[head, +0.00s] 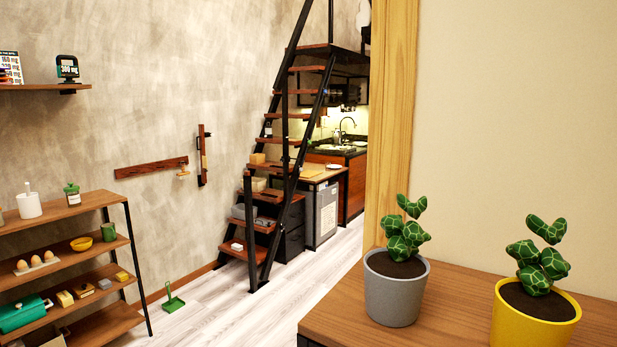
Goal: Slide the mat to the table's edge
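No mat shows in the head view. A wooden table or cabinet top (452,314) fills the lower right. A grey pot with a green cactus (396,292) stands on it near its left edge. A yellow pot with a similar cactus (535,318) stands to its right, cut off by the bottom of the picture. Neither of my grippers is in view, so what they hold cannot be seen.
A wooden shelf rack (65,212) with eggs, a yellow bowl (82,243) and jars stands at the left. A steep staircase (270,195) rises at the centre. A green dustpan (174,302) sits on the pale floor (235,308), which is mostly clear.

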